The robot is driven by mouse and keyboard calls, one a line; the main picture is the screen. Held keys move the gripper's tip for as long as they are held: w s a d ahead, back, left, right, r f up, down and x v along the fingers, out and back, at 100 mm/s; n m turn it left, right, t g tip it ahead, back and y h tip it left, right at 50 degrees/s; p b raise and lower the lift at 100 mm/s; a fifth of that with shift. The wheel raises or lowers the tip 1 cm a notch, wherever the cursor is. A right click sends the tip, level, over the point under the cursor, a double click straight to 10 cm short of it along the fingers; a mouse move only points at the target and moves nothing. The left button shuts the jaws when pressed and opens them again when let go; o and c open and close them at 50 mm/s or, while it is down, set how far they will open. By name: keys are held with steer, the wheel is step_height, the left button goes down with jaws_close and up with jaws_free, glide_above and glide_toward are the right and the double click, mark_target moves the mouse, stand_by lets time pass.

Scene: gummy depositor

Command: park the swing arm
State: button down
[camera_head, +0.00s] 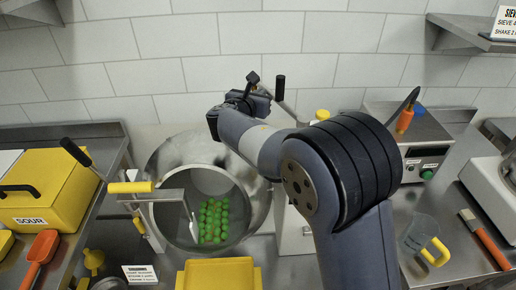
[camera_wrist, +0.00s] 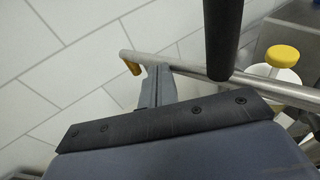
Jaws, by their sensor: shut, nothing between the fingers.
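The swing arm looks to be the steel bar (camera_wrist: 195,70) that crosses the wrist view; it also shows in the camera_head view (camera_head: 287,108). An upright black handle (camera_wrist: 221,40) stands on it, seen in the camera_head view too (camera_head: 280,88). My gripper (camera_wrist: 158,72) is shut and empty. Its fingers lie close to the bar, between the yellow tip and the black handle; I cannot tell whether they touch it. In the camera_head view my gripper (camera_head: 251,80) is behind the kettle, left of the black handle.
A steel kettle (camera_head: 165,160) holds green gummies (camera_head: 212,220). A bracket with a yellow handle (camera_head: 130,187) reaches over its left side. A yellow-capped post (camera_head: 322,113) is behind my arm. A control box (camera_head: 425,150) and a jug (camera_head: 420,232) stand right; a yellow SOUR bin (camera_head: 50,185) stands left.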

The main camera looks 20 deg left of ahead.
mark_target(281, 89)
steer(key=w+d, duration=0.4)
steer(key=w, duration=0.1)
steer(key=shift+w+d+m+h, duration=0.2)
steer(key=shift+d+m+h, duration=0.1)
steer(key=shift+d+h, duration=0.1)
stand_by(0.4)
steer(key=b+v, duration=0.3)
steer(key=v, duration=0.7)
steer(key=shift+s, duration=0.4)
steer(key=shift+r, duration=0.1)
